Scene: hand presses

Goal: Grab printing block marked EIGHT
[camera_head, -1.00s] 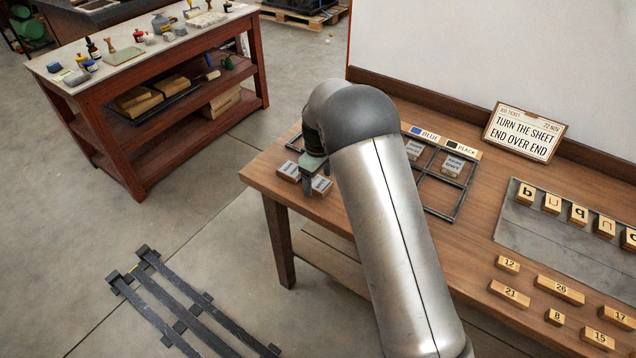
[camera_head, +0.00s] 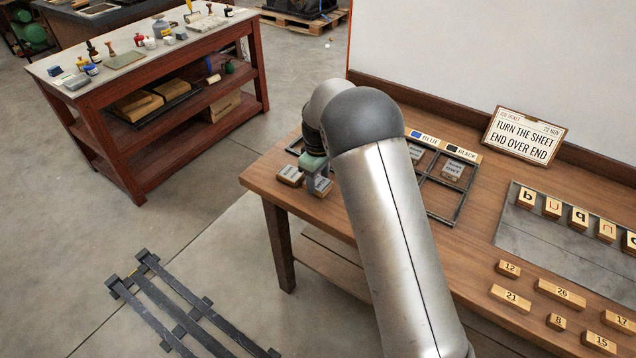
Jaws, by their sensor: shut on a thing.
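My gripper (camera_head: 315,178) is at the table's left end, low over two small wooden blocks with grey labelled tops. It is shut on the right one of these blocks (camera_head: 325,187), partly hidden by the fingers. The other block (camera_head: 290,175) sits just left of the fingers. The lettering on both is too small to read, so I cannot tell which is marked EIGHT. A small wooden piece marked with the numeral 8 (camera_head: 556,321) lies at the lower right, far from my gripper.
A dark divided frame (camera_head: 437,182) with labelled blocks (camera_head: 453,167) lies behind my arm. Number pieces (camera_head: 510,298) and a grey plate with letter blocks (camera_head: 520,222) are at right. A card (camera_head: 523,135) stands at the back. A red bench (camera_head: 130,160) stands left.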

